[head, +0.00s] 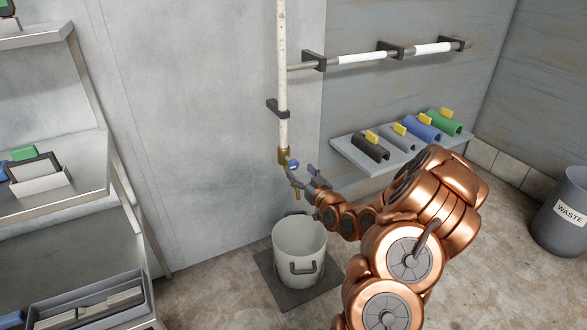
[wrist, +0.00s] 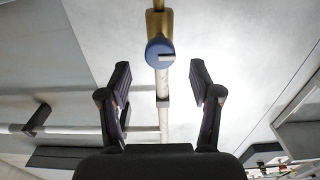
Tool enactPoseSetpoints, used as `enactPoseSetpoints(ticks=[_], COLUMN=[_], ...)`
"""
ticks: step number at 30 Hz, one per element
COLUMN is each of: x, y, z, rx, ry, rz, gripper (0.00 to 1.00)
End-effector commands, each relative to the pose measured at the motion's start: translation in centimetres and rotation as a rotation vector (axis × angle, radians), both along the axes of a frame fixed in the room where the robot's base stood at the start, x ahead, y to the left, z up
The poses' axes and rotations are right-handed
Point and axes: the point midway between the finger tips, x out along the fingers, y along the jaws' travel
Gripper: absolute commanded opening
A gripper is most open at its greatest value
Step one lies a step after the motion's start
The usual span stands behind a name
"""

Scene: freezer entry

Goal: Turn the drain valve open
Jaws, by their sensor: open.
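The drain valve is a brass body (head: 283,155) at the lower end of a white vertical pipe (head: 282,80). Its small round blue knob (head: 293,164) faces my gripper (head: 302,177). In the wrist view the blue knob (wrist: 160,53) carries a short white mark lying level in the picture, and the brass body (wrist: 159,22) is above it. My gripper (wrist: 160,70) is open and empty, one finger to each side of the knob's line. The fingers look short of the knob, with clear gaps on both sides. In the head view the gripper partly covers the valve's lower part.
A pale bucket (head: 307,239) stands on a dark mat (head: 270,270) below the valve. A shelf (head: 352,152) with several coloured pipe sleeves is to the right. A metal rack (head: 85,195) is at left, a waste bin (head: 563,222) at far right.

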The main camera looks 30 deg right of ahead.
Motion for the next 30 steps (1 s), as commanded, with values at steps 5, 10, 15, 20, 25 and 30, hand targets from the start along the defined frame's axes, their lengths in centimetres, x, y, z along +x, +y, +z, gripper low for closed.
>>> enactPoseSetpoints(ticks=[5, 10, 15, 20, 25, 30], x=[2.0, 3.7, 4.8, 5.3, 5.3, 5.3], y=[-0.1, -0.2, -0.4, -0.5, -0.4, -0.4], z=[-0.2, -0.2, -0.2, -0.1, -0.1, -0.1], rx=[-0.003, -0.002, -0.003, -0.002, -0.001, -0.001], ry=[0.0, 0.0, 0.002, 0.003, 0.004, 0.004], rz=[0.003, 0.004, 0.002, 0.001, 0.001, 0.001], gripper=[0.64, 0.64, 0.64, 0.64, 0.64, 0.6])
